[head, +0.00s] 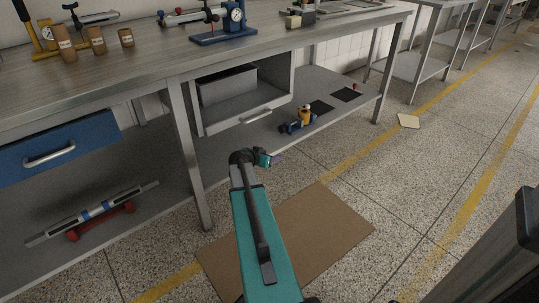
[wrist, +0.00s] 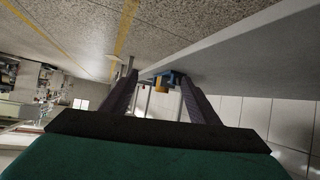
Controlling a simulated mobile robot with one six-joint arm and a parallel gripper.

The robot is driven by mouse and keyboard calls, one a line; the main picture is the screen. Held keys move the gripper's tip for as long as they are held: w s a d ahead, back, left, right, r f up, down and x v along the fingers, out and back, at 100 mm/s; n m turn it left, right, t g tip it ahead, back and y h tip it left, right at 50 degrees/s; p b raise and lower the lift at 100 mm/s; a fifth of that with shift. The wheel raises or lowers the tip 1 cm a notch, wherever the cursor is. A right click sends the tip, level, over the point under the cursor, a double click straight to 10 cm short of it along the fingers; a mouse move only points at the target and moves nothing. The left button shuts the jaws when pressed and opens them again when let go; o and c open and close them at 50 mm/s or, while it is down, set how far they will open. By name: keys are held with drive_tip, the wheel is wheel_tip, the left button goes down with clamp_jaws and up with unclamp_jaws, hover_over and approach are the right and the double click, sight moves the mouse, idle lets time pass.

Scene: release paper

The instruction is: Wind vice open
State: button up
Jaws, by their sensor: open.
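A small blue device that looks like the vice (head: 292,128) sits on the lower shelf under the bench, with a yellow-orange piece (head: 305,114) at its top. In the wrist view the blue vice (wrist: 175,77) and the yellow piece (wrist: 161,84) show small and far off, between my fingertips. My gripper (head: 277,159) is in front of the shelf, nearer to me than the vice and apart from it. In the wrist view my gripper (wrist: 159,77) has its two fingers wide apart with nothing held. The vice's handle and jaws are too small to make out.
The lower shelf (head: 240,140) also bears dark square mats (head: 346,94). A bench leg (head: 190,155) stands left of my arm. A brown mat (head: 310,235) lies on the open floor.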

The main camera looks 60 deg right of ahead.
idle(0.3)
